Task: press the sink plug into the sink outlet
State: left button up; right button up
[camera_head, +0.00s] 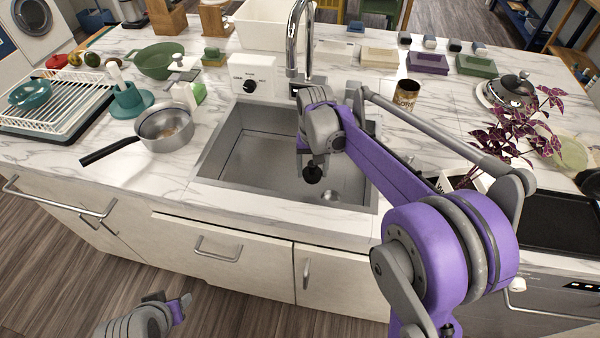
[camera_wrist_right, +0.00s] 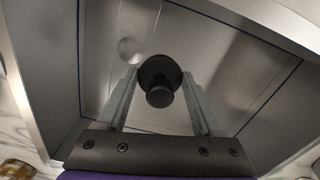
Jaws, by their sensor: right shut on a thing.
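The black sink plug (camera_head: 312,174) is held between the fingers of my right gripper (camera_head: 313,162), above the floor of the grey sink (camera_head: 250,165). In the right wrist view the plug (camera_wrist_right: 159,82) sits between the two finger ends of the right gripper (camera_wrist_right: 160,92), its wide disc on the far side. The round, pale sink outlet (camera_head: 331,196) is on the basin floor, lower right of the plug. In the wrist view the outlet (camera_wrist_right: 130,49) shows up and left of the plug, apart from it. My left gripper (camera_head: 168,306) is low in front of the cabinet, its opening unclear.
A chrome faucet (camera_head: 295,45) rises behind the sink. A saucepan (camera_head: 165,128) stands left of the sink with its handle toward the front. A brown can (camera_head: 406,94) and a purple-leaved plant (camera_head: 510,125) stand to the right. The basin is otherwise clear.

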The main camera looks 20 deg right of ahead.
pick_arm(q)
jog(key=w+r+p, duration=0.3)
jog(key=r+p, duration=0.1)
jog(key=r, duration=0.3)
pick_arm(e)
jog(key=s+d+r+m, duration=0.1)
jog(key=d+r+m, duration=0.55)
jog(key=r, duration=0.35)
pick_arm(q)
jog(key=s+f+b, duration=0.3)
jog(key=f+b, duration=0.2)
jog(key=f, duration=0.2)
jog(key=shift+f, duration=0.4)
pick_arm(e)
notch_tip(320, 180, down, 15)
jog(key=shift+s+a+r, duration=0.15)
pick_arm(q)
jog(key=shift+f, duration=0.1)
pick_arm(e)
jog(key=shift+m, duration=0.25)
